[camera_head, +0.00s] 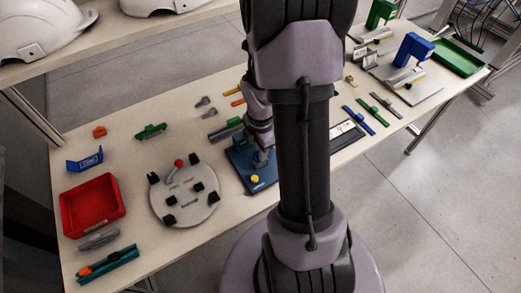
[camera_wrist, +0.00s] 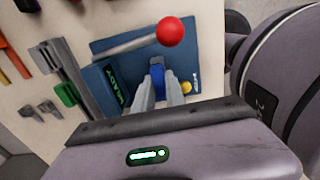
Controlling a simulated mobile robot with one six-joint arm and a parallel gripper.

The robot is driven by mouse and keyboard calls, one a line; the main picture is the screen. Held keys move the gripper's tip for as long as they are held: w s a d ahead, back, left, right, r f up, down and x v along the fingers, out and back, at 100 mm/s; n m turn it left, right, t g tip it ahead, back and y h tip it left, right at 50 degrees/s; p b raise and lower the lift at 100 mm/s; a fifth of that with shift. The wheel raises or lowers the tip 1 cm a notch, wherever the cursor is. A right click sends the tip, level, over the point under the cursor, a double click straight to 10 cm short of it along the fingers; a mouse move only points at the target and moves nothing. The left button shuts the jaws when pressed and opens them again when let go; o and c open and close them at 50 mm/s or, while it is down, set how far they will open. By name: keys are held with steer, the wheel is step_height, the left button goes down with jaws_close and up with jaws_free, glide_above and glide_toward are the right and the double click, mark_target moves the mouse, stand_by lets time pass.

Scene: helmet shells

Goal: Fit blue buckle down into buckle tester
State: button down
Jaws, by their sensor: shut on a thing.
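The blue buckle (camera_wrist: 158,73) shows between the fingers of my gripper (camera_wrist: 159,90) in the wrist view. The fingers are shut on it from both sides. The buckle tester (camera_wrist: 108,45) is a blue plate with a metal lever, a red ball knob (camera_wrist: 170,31) and a yellow button (camera_wrist: 186,87). The buckle is over the tester plate, close to the button. I cannot tell whether it touches the tester or sits in it. In the head view, my arm hides the buckle and part of the tester (camera_head: 238,164); my gripper (camera_head: 262,158) points down over the plate.
A round grey fixture (camera_head: 185,208) with black blocks stands left of the tester, beside a red bin (camera_head: 92,205). Green clips and metal bars (camera_wrist: 62,75) lie close to the tester. Blue and green strips (camera_head: 360,118) lie on the right. The front table edge is near.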

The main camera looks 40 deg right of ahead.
steer(key=shift+f+b, duration=0.45)
steer(key=shift+f, duration=0.25)
steer(key=c, duration=1.3)
jaws_free()
step_height(320, 180, up, 18)
steer(key=p, duration=0.7)
steer(key=shift+f, duration=0.25)
